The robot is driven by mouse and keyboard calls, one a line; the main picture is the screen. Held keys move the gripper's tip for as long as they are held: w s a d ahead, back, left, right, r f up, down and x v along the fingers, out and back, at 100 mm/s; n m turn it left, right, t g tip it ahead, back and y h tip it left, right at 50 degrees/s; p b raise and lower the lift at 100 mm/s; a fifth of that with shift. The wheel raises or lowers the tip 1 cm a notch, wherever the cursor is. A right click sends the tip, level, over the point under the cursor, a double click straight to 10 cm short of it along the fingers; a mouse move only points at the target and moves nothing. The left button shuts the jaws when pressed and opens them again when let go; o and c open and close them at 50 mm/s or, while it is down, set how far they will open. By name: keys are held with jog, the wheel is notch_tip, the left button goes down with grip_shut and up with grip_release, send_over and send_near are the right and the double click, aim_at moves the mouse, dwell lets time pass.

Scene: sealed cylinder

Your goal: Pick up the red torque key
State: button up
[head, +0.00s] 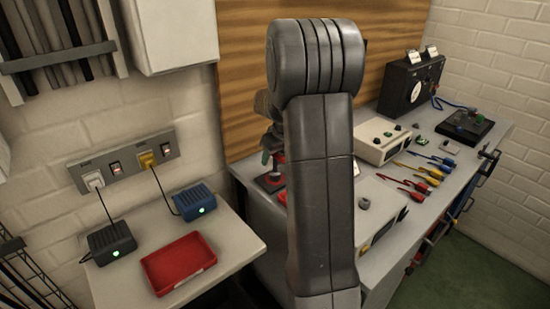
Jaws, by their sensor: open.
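I cannot make out which thing is the red torque key. Several slim tools with coloured handles lie in a row on the workbench, among them red-handled tools (414,186) and yellow ones. My arm stands upright in the middle of the view and hides part of the bench. A small red-based device (270,181) is partly hidden at the arm's left edge.
A red tray (179,263) sits on the left side table (238,245), beside a black box (112,243) and a blue box (195,201) wired to the wall sockets. A cream instrument box (382,141) and a black meter box (411,82) stand on the workbench (388,258).

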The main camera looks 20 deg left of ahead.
jog(key=shift+f, duration=0.1)
jog(key=shift+c, duration=0.5)
grip_shut()
